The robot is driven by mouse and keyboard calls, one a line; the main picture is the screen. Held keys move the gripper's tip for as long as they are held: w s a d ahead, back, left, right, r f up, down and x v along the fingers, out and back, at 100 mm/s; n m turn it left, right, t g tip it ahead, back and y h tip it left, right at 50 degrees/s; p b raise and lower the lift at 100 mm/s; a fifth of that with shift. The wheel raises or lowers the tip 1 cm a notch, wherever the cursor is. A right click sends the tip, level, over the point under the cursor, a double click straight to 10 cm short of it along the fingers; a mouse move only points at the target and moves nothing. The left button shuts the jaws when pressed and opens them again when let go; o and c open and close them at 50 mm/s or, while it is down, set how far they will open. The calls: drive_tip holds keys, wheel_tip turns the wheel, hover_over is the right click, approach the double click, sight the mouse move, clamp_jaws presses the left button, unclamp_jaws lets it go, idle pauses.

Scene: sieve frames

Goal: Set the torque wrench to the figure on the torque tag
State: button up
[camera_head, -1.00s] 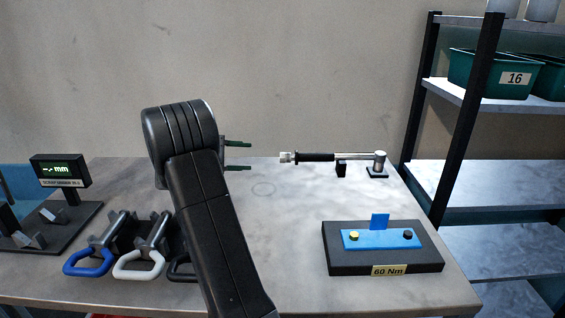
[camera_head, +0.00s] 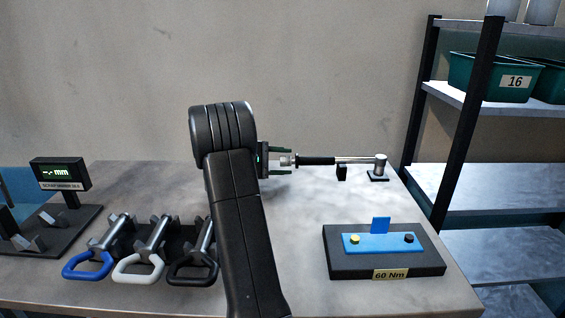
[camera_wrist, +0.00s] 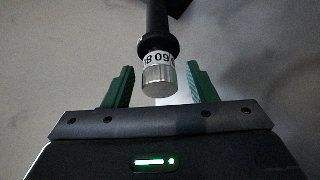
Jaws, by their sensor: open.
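The torque wrench (camera_head: 318,160) lies level at the back of the table, on a black post and a block at its right end. The torque tag (camera_head: 390,274) reads "60 Nm" on the front of a black block (camera_head: 340,262).
A blue plate (camera_head: 376,242) with a yellow and a black button sits on the black block. Blue, white and black-handled tools (camera_head: 140,268) lie at front left, beside a display stand (camera_head: 60,173). A shelf (camera_head: 490,185) with green bins stands right.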

drive_tip(key=c, duration=1)
drive_tip(key=shift+r+p, duration=0.15)
drive_tip(key=shift+p, duration=0.45)
drive_tip(key=n+p, duration=0.1)
drive_tip(key=p, duration=0.1)
drive_tip(key=n+g+p, duration=0.1)
drive_tip(key=p, duration=0.2)
drive_tip(key=shift+r, duration=0.3)
drive_tip(key=n+g+p, duration=0.2)
drive_tip(key=p, duration=0.4)
drive_tip(key=shift+n+y, duration=0.4)
drive_tip(key=n+g+p, duration=0.1)
drive_tip(key=n+p, duration=0.1)
drive_tip(key=p, duration=0.2)
drive_tip(key=shift+f+g, duration=0.2)
drive_tip(key=shift+g, duration=0.2)
drive_tip(key=shift+f+n+g+p, duration=0.2)
drive_tip(key=shift+n+g+p, duration=0.7)
drive_tip(key=shift+n+p, duration=0.55)
